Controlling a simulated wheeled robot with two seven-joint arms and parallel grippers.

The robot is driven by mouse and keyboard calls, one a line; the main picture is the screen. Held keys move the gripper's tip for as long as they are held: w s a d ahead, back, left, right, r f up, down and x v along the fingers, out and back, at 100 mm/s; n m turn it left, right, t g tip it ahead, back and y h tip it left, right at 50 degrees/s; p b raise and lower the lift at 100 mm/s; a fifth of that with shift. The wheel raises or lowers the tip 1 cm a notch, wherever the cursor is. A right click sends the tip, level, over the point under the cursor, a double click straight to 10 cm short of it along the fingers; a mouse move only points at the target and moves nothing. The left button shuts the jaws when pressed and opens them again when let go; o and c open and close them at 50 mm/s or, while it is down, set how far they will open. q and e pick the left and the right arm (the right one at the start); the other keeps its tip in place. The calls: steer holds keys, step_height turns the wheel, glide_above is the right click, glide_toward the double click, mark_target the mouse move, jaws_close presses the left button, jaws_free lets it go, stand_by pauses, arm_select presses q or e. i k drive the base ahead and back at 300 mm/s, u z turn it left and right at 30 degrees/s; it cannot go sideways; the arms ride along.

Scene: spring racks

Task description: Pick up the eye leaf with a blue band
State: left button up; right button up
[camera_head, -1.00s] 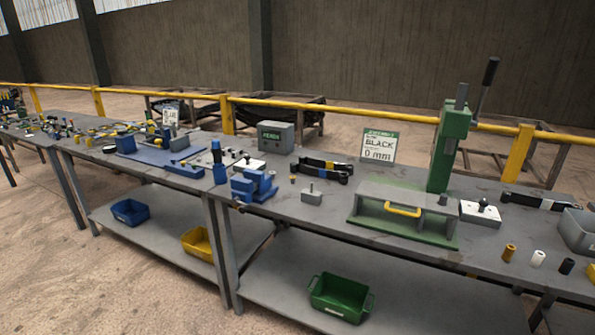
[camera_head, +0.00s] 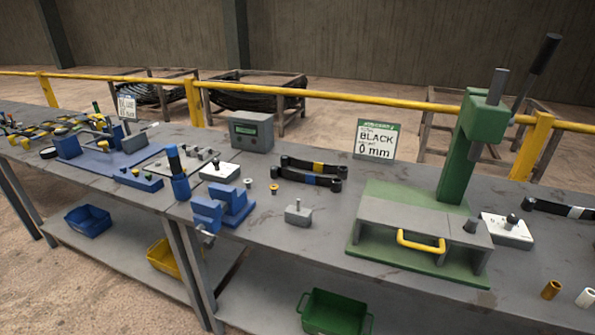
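Two black eye leaves lie side by side on the bench, left of the green press. The nearer eye leaf has a blue band (camera_head: 309,180) around its middle. The farther eye leaf has a yellow band (camera_head: 318,168). Another black leaf with a white band (camera_head: 576,211) lies at the right edge, partly cut off by the frame. Neither of my grippers shows in the head view.
A green press (camera_head: 465,150) with a yellow-handled fixture stands to the right. A "BLACK 0 mm" sign (camera_head: 375,141), a grey display box (camera_head: 251,131), a blue vise (camera_head: 222,207) and a small grey block (camera_head: 298,213) surround the leaves. A yellow rail (camera_head: 350,103) runs behind.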

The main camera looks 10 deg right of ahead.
mark_target(335, 183)
steer(key=z, duration=0.35)
steer(key=i, duration=0.8)
steer(key=z, duration=0.65)
